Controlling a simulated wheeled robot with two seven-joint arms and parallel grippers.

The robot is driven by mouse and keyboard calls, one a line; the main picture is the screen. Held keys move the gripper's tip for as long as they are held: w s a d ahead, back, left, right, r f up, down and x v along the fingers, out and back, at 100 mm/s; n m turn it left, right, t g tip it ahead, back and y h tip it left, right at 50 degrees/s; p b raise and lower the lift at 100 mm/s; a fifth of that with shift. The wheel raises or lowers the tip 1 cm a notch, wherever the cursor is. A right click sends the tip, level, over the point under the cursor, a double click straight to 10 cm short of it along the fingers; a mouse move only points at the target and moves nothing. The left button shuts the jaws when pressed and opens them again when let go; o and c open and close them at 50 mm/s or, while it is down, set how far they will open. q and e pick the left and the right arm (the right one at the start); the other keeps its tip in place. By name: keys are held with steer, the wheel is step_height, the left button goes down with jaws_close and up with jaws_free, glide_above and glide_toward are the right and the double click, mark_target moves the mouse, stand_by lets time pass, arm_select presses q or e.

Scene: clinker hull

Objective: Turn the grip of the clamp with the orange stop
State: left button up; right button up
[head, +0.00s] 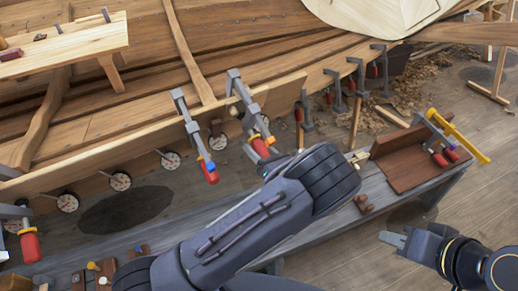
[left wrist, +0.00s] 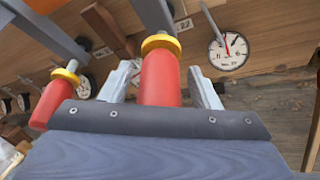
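In the left wrist view a red grip (left wrist: 160,80) with a yellow-orange collar (left wrist: 161,43) stands between the fingers of my left gripper (left wrist: 162,88). Gaps show on both sides of the grip, so the fingers are open around it. A second red grip (left wrist: 53,100), with a similar collar, is to the left outside the fingers. My right gripper (head: 393,238) is away from the clamps.
Another clamp (head: 190,125) hangs just left of my left gripper. Round dials line the hull, one (left wrist: 230,48) close to the right finger. A bench (head: 335,215) runs beneath my arm.

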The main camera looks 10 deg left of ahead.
arm_select(q)
steer(key=b+v, duration=0.1)
steer(key=v, duration=0.6)
steer(key=shift+s+d+b, duration=0.25)
steer(key=shift+d+b, duration=0.05)
steer(key=shift+b, duration=0.05)
steer(key=shift+f, duration=0.1)
stand_by(1.0)
steer(key=w+a+b, duration=0.1)
steer(key=b, duration=0.1)
steer(key=w+a+n+t+h+b, duration=0.1)
steer(key=b, duration=0.2)
steer(key=w+a+n+h+b, duration=0.1)
steer(key=a+b, duration=0.1)
steer(key=b, duration=0.1)
steer(key=shift+a+f+t, duration=0.1)
steer(key=shift+a+t, duration=0.05)
steer(key=shift+t, duration=0.25)
